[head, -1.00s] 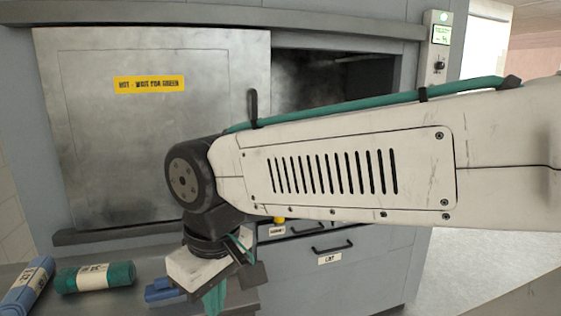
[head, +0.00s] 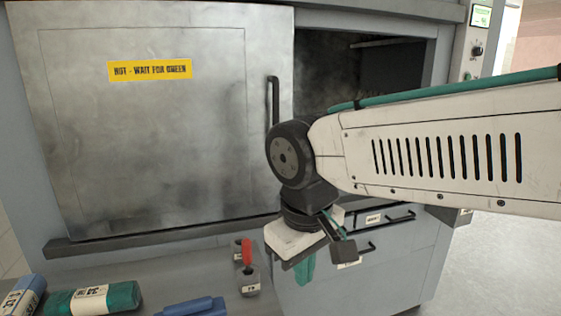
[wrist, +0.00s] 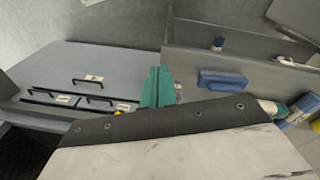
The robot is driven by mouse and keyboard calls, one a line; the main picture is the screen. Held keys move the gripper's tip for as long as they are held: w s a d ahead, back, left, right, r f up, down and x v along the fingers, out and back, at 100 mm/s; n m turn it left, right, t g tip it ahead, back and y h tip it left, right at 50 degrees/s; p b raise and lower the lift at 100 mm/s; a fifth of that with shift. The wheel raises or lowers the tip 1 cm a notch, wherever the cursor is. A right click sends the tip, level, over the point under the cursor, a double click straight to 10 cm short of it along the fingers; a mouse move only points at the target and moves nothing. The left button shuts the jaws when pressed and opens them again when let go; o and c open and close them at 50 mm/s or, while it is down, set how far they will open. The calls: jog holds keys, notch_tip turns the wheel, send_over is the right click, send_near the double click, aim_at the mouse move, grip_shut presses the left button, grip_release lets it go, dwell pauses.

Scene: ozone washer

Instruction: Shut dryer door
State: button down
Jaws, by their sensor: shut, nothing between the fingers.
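The dryer door (head: 150,150) is a scuffed metal sliding panel with a yellow "HOT - WAIT FOR GREEN" label (head: 150,70). It covers the left and middle of the dryer front. Its upright black handle (head: 273,101) is by its right edge. To the right, a dark opening (head: 335,75) shows haze and a rack inside. My gripper (head: 304,270) points down in front of the drawers, below and right of the handle, apart from it. Its teal fingers are together and empty in the wrist view (wrist: 157,88). My arm hides the lower part of the opening.
A ledge holds a red-handled switch (head: 247,262), a blue item (head: 195,306), a teal roll (head: 100,298) and a blue roll (head: 22,298). Drawers (head: 385,245) with black handles are under the opening. A control panel (head: 477,45) with a green screen is at the upper right.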

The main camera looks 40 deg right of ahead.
jog(key=w+d+r+g+h, duration=0.1)
jog(key=w+d+r+h, duration=0.1)
jog(key=w+d+h, duration=0.5)
jog(key=n+t+h, duration=0.3)
jog(key=t+h, duration=0.4)
send_near(269, 160)
jog(key=w, duration=0.3)
jog(key=shift+d+r, duration=0.15)
jog(key=shift+d, duration=0.25)
jog(key=d, duration=0.3)
jog(key=shift+s+d+f, duration=0.2)
jog(key=shift+s+f, duration=0.1)
jog(key=shift+s+d+f, duration=0.1)
jog(key=shift+s+d, duration=0.1)
jog(key=shift+d, duration=0.25)
